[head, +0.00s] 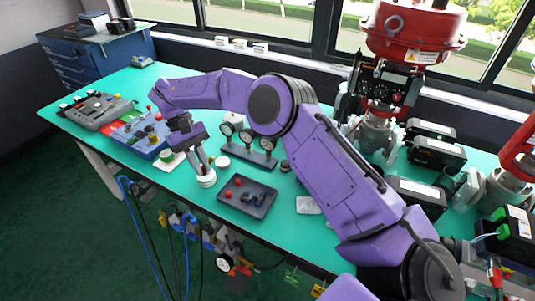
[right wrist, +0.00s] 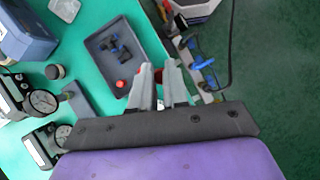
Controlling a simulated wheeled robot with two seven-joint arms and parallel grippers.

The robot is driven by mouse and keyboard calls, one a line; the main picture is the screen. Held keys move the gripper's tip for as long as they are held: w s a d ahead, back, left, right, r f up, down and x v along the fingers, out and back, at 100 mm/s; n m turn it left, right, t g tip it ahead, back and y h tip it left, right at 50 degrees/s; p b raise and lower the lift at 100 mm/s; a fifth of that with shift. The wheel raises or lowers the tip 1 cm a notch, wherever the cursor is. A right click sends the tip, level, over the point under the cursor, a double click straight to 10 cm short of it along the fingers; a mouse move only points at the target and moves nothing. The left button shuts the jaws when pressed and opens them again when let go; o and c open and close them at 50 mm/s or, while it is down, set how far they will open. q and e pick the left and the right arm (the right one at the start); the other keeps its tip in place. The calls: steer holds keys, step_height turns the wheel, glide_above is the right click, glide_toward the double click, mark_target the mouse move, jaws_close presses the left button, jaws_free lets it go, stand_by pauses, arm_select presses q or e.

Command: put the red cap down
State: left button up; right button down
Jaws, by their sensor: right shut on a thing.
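My right gripper (head: 205,176) reaches down over the green table near its front edge, left of a dark tray (head: 262,208). The tray also shows in the right wrist view (right wrist: 94,72), just beyond the fingers. A separate red round piece (right wrist: 121,84) lies in it, beside black fittings (right wrist: 116,46). My left gripper is not in view.
Gauges on a dark stand (head: 250,157) stand behind the tray. A blue box (head: 148,143) and a grey panel (head: 98,110) are to the left. A red valve actuator (head: 413,32) and black boxes crowd the right. Hoses and fittings hang below the table's front edge.

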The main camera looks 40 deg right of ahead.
steer(key=s+d+f+n+t+h+b, duration=0.1)
steer(key=s+d+n+t+h+b, duration=0.25)
steer(key=s+n+b, duration=0.65)
steer(key=s+d+f+n+t+h+b, duration=0.15)
steer(key=s+d+n+b, duration=0.45)
steer(key=b, duration=0.6)
steer(key=shift+n+t+h, duration=0.4)
steer(key=shift+n, duration=0.4)
steer(key=w+d+f, duration=0.1)
steer(key=w+f, duration=0.1)
steer(key=w, duration=0.1)
steer(key=w+d+f, duration=0.1)
steer(key=w+f, duration=0.2)
steer(key=w, duration=0.1)
steer(key=w+d+f, duration=0.1)
steer(key=w+f, duration=0.2)
steer(key=w, duration=0.1)
steer(key=shift+b, duration=0.4)
steer(key=shift+w+f, duration=0.25)
steer(key=f, duration=0.3)
steer(key=shift+w+d+f, duration=0.15)
steer(key=shift+w+f, duration=0.15)
steer(key=shift+f, duration=0.1)
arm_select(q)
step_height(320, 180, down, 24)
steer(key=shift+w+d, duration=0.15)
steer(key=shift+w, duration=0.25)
